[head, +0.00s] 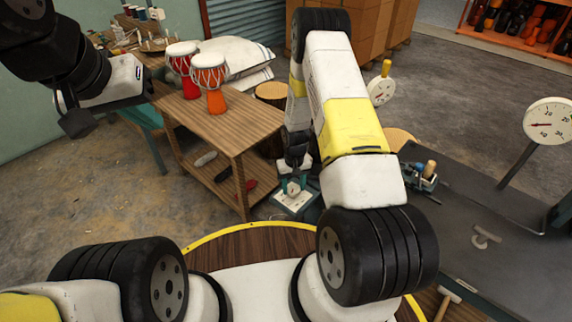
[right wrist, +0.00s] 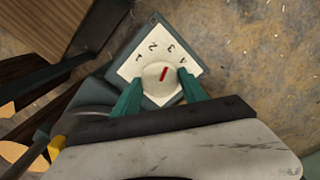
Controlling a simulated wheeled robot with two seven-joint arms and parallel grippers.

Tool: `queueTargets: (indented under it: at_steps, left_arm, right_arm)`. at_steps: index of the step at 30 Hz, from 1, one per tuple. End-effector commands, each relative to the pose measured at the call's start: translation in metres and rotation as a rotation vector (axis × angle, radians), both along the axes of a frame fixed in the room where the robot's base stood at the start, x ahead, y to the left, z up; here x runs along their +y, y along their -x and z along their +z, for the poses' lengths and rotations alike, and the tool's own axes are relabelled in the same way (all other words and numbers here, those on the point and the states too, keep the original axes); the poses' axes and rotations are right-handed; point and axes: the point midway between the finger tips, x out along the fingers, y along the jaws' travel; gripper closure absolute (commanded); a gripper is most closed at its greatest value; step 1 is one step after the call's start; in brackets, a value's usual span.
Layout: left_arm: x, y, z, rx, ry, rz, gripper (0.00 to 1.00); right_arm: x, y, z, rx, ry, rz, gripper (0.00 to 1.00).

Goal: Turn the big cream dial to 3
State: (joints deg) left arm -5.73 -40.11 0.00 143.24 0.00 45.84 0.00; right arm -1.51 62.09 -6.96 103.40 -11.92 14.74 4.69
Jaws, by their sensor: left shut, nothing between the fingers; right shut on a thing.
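The big cream dial (right wrist: 157,82) sits on a white square plate (right wrist: 134,70) marked 1, 2, 3 and 4. Its red mark points up and slightly right, roughly toward the 3. My right gripper (right wrist: 160,92) has its teal fingers on both sides of the dial and is shut on it. In the head view the plate (head: 291,205) lies below my right gripper (head: 293,187), and the arm partly hides the area behind. My left gripper (head: 77,122) is shut and empty at the upper left, far from the dial.
A wooden table (head: 228,128) with two goblet drums (head: 209,75) stands left of the dial, with tools on its lower shelf. A dark bench (head: 470,210) with a clamp and a round gauge (head: 549,121) is at right. Open floor lies at left.

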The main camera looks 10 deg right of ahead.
Motion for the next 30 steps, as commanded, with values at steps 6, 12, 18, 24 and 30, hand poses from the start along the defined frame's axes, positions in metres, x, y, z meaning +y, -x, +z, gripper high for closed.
queueTargets:
  at_steps: [6,12,18,24,30]
  left_arm:
    - [0.0000,0.0000,0.0000,0.000,0.000,0.000,1.00]
    - [0.0000,0.0000,0.0000,0.000,0.000,0.000,1.00]
    - [0.0000,0.0000,0.0000,0.000,0.000,0.000,1.00]
    - [0.0000,0.0000,0.0000,0.000,0.000,0.000,1.00]
    - [0.0000,0.0000,0.0000,0.000,0.000,0.000,1.00]
  right_arm:
    - [0.0001,-0.0011,0.0006,-0.003,0.000,-0.034,0.90]
    - [0.0001,-0.0011,0.0006,-0.003,0.000,-0.039,0.90]
    - [0.0001,-0.0011,0.0006,-0.003,0.000,-0.038,0.90]
    - [0.0001,-0.0007,0.0004,-0.002,0.000,-0.037,0.28]
    - [0.0000,-0.0003,0.0004,-0.001,0.000,-0.037,0.28]
